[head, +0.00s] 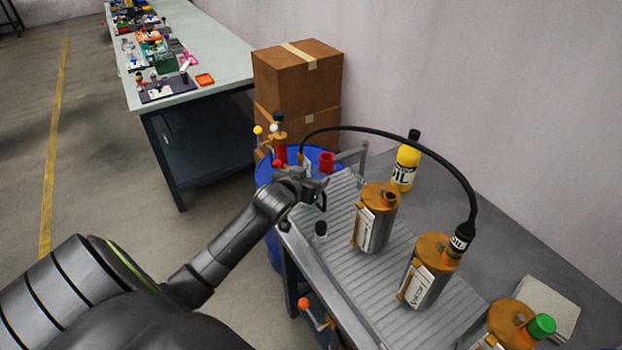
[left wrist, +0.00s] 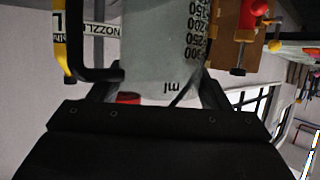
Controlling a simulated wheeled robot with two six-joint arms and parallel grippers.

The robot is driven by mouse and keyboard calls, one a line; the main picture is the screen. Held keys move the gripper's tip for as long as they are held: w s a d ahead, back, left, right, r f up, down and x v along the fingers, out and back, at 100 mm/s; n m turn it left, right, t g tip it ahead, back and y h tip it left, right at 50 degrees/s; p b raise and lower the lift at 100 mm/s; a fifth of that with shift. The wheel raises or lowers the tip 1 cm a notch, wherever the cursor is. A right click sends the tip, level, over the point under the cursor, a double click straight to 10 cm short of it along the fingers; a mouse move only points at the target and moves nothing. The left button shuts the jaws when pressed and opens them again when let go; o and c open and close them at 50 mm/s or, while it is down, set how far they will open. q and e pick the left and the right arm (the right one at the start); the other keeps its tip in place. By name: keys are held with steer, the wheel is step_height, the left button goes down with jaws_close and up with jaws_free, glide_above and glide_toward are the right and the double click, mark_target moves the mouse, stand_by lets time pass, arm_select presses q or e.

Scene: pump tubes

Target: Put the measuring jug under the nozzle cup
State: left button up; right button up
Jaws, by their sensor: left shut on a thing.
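My left gripper (head: 313,190) is beside the left end of the ribbed bench, over the blue drum. In the left wrist view its fingers (left wrist: 160,92) are shut on the measuring jug (left wrist: 160,45), a clear vessel with black numbers and "ml". In the head view the gripper mostly hides the jug. A white label reading "NOZZL" (left wrist: 103,30) shows beside the jug in the left wrist view; I cannot tell whether it is on the nozzle cup. The black hose (head: 400,138) arches from a canister down to near the gripper. My right gripper is out of view.
Orange-topped canisters (head: 372,232) stand on the ribbed bench (head: 335,215). A yellow oil bottle (head: 405,168) is behind them. The blue drum (head: 268,170) and cardboard boxes (head: 297,80) are at the back.

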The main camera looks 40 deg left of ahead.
arm_select(q)
steer(key=shift+w+d+f, duration=0.25)
steer(key=shift+w+f, duration=0.1)
steer(key=shift+w, duration=0.1)
steer(key=shift+f, duration=0.35)
steer(key=shift+s+f, duration=0.1)
steer(key=shift+f, duration=0.05)
steer(key=o, duration=1.3)
steer(key=shift+o, duration=0.2)
steer(key=v, duration=1.2)
